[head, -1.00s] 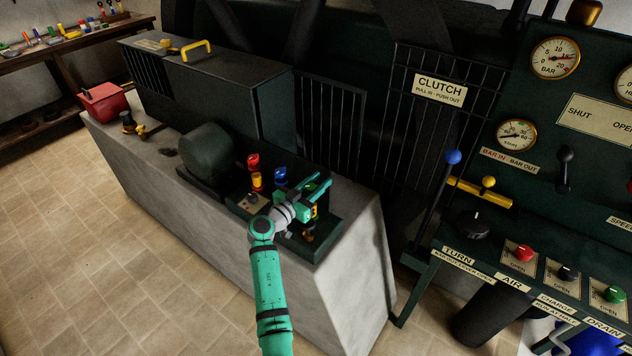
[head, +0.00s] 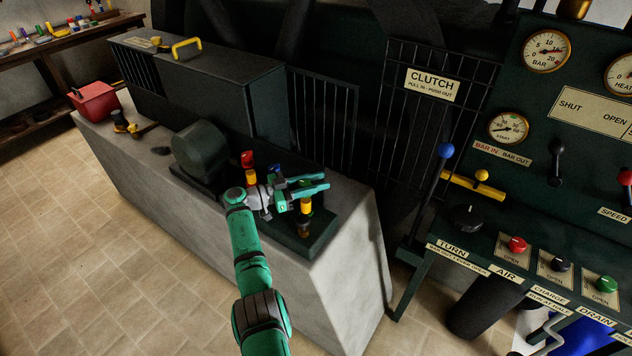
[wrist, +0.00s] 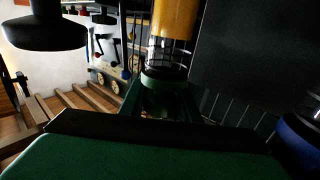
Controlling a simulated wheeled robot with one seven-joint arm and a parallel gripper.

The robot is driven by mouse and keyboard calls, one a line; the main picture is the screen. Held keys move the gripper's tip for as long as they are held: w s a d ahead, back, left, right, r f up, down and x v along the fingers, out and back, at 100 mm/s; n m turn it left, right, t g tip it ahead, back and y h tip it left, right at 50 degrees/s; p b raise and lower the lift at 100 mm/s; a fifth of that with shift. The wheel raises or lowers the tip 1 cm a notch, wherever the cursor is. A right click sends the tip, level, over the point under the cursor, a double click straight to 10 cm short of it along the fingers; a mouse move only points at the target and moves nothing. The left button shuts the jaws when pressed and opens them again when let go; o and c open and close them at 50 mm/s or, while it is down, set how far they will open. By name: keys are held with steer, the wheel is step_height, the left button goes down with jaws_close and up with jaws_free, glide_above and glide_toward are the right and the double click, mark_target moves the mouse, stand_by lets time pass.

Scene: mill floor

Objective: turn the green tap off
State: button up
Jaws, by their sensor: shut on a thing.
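The green tap (head: 305,183) is at the right end of a row of small taps on the stone plinth. It stands above a yellow collar (head: 306,204). My gripper (head: 318,187) is shut on the green tap, its teal fingers pointing right across it. The fingers hide much of the tap's handle, so its angle is unclear. In the wrist view a yellow collar (wrist: 175,18), a glass section and a green fitting (wrist: 165,98) show ahead. A large green surface (wrist: 150,155) fills the bottom; I cannot tell what part it is.
The red tap (head: 247,158) and the blue tap (head: 275,169) stand close to the left of my gripper. A rounded dark housing (head: 200,152) is further left. On the right are the clutch lever (head: 445,151) and a console with a separate green knob (head: 607,284).

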steer(key=shift+s+g, duration=0.1)
steer(key=shift+g, duration=0.2)
stand_by(0.4)
steer(key=o, duration=1)
steer(key=shift+a, duration=0.1)
steer(key=v, duration=1)
steer(key=shift+a+f, duration=0.1)
steer(key=shift+a, duration=0.2)
